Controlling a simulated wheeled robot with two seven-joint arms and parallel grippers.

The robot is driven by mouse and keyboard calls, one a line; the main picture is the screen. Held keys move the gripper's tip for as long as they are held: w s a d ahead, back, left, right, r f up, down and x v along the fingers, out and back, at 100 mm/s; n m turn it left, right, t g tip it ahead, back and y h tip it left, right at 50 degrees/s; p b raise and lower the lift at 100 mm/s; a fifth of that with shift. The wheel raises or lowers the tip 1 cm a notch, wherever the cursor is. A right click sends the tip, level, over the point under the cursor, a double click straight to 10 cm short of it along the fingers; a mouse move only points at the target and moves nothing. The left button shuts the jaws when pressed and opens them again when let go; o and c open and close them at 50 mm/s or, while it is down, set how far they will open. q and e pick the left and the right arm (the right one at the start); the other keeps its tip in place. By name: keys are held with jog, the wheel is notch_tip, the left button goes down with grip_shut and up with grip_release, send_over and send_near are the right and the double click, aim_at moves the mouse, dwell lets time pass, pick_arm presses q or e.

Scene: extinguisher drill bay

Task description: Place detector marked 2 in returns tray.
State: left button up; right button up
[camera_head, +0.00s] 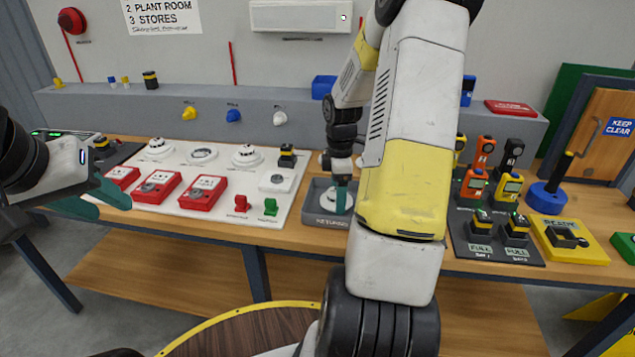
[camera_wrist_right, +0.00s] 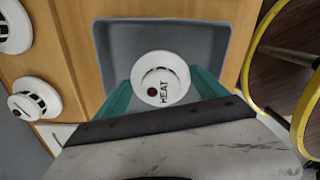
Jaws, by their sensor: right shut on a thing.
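The grey returns tray (camera_head: 325,221) stands at the bench's front edge in the head view; its rim also shows in the wrist view (camera_wrist_right: 165,24). A round white detector marked HEAT (camera_wrist_right: 160,68) is between the teal fingers of my right gripper (camera_wrist_right: 163,90), which is shut on it. In the head view the detector (camera_head: 330,203) is within the tray's outline, partly behind my right gripper (camera_head: 342,197). I cannot tell whether it touches the tray floor. No number 2 is readable on it. My left gripper (camera_head: 114,207) is open and empty, in front of the bench at left.
A white board (camera_head: 222,217) left of the tray holds white detectors (camera_head: 246,154), red call points (camera_head: 208,191) and small red and green pieces. Right of my arm are gas meters (camera_head: 474,184) on a dark stand and a yellow block (camera_head: 575,245).

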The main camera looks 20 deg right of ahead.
jog(key=shift+f, duration=0.3)
jog(key=shift+f, duration=0.1)
jog(key=o, duration=1.4)
jog(key=shift+c, duration=0.2)
notch_tip(320, 180, up, 12)
jog(key=s+a+r+m+t, duration=0.3)
jog(key=s+a+r+m, duration=0.25)
jog(key=a+r, duration=0.35)
jog(key=s+a+r+m+t+y, duration=0.1)
jog(key=s+a+m, duration=0.3)
jog(key=s, duration=0.2)
jog(key=s+a+r+m+t+y, duration=0.1)
jog(key=s+a+r+m+t, duration=0.1)
jog(key=s+a+m, duration=0.2)
jog(key=shift+s+a+r, duration=0.25)
jog(key=shift+s+r, duration=0.05)
jog(key=shift+s, duration=1.05)
